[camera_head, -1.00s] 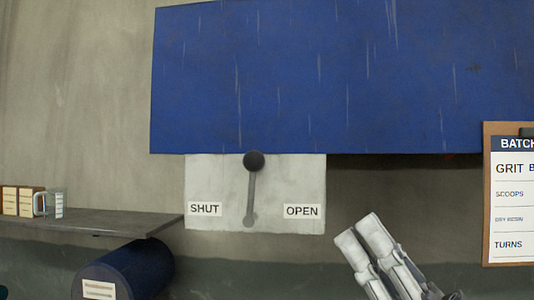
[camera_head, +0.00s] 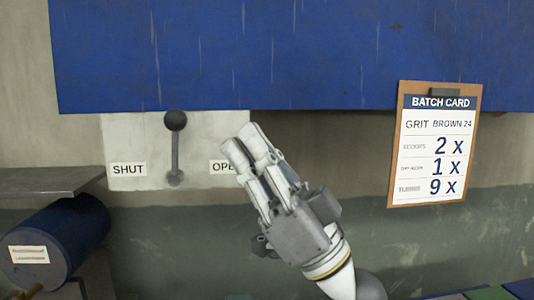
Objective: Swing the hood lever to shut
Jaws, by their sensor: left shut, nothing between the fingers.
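The hood lever (camera_head: 175,148) has a dark round knob on top and a grey pivot at the bottom. It stands about upright on a pale plate (camera_head: 140,140), between the SHUT label (camera_head: 128,169) on the left and the OPEN label (camera_head: 221,167) on the right. My left gripper (camera_head: 245,143) is shut and empty. Its fingertips point up and left, to the right of the lever and apart from it in the picture. The gripper hides the right end of the OPEN label. My right gripper is not in view.
The blue hood (camera_head: 250,50) spans the wall above the plate. A batch card (camera_head: 435,145) hangs at right. A grey shelf (camera_head: 50,182) and a blue drum (camera_head: 55,240) are at left. The wall between the lever and the shelf is clear.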

